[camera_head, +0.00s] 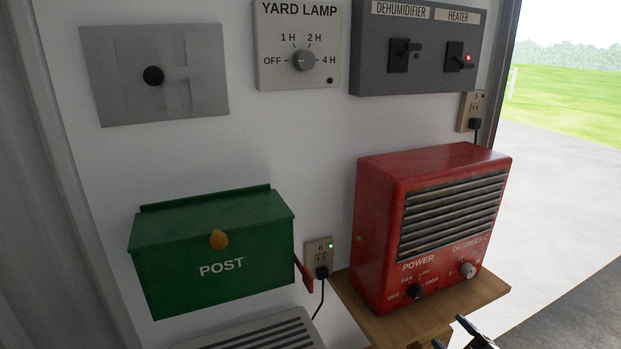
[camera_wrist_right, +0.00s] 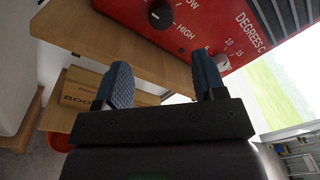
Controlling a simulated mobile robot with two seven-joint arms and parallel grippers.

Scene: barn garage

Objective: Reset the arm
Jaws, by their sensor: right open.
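My right gripper (camera_head: 453,333) shows only in part at the bottom edge of the head view, in front of the wooden shelf (camera_head: 344,298) that bears the red heater (camera_head: 375,220). In the right wrist view the two blue fingers of this gripper (camera_wrist_right: 162,78) stand wide apart with nothing between them. They are below the heater's power knob (camera_wrist_right: 160,14) and degrees knob (camera_wrist_right: 221,63), apart from both as far as I can tell. My left gripper is not in view.
A green post box (camera_head: 210,290) with a red flag hangs at the left. An outlet (camera_head: 319,252) with a plugged cord sits beside it. Switch panels (camera_head: 418,85) line the wall above. A box (camera_wrist_right: 85,88) stands under the shelf. Open ground lies right.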

